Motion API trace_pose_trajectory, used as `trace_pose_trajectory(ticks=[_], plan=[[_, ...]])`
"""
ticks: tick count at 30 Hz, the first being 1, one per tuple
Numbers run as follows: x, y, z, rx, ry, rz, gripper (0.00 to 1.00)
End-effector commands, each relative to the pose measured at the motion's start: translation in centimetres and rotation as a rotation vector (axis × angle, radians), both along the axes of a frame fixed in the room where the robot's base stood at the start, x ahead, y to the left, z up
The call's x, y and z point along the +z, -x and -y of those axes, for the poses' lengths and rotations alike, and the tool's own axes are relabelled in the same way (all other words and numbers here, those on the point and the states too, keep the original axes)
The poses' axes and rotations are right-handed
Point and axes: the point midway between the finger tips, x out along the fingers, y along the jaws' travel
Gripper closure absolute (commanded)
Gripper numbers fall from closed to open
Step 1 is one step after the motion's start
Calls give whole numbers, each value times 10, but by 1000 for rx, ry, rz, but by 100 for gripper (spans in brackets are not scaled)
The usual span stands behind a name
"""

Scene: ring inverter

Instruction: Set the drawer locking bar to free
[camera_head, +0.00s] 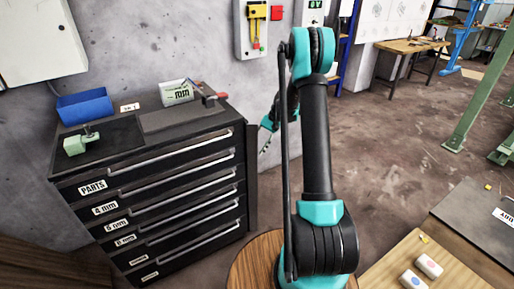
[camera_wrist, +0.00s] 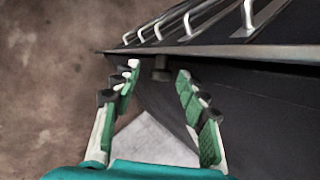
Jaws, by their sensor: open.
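The black drawer cabinet (camera_head: 190,200) stands against the wall, its labelled drawers appearing shut. A dark upright strip (camera_head: 252,180) at the right edge of its front looks like the locking bar. My gripper (camera_head: 265,138) is just right of the cabinet, partly hidden behind my arm. In the wrist view my gripper (camera_wrist: 158,72) is open, with its green-padded fingers apart. A small dark block (camera_wrist: 161,70) shows between the fingertips, against the cabinet edge. I cannot tell whether the fingers touch it. Drawer handles (camera_wrist: 190,22) run along the top of that view.
A blue bin (camera_head: 85,106), a green clamp-like item (camera_head: 80,142) and a white box (camera_head: 176,92) sit on the cabinet. A wall box with a yellow lever (camera_head: 257,12) is above. A wooden table (camera_head: 405,262) is at right.

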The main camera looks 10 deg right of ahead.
Motion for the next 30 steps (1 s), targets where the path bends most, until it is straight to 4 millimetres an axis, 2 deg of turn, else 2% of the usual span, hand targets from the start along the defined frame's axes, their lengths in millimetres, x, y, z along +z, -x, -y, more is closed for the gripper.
trace_pose_trajectory(ticks=[8, 21, 30], plan=[[7, -2, 4, 0, 0, -1, 56], [55, -14, 35, 0, 0, 0, 56], [66, -17, 42, 0, 0, 0, 56]])
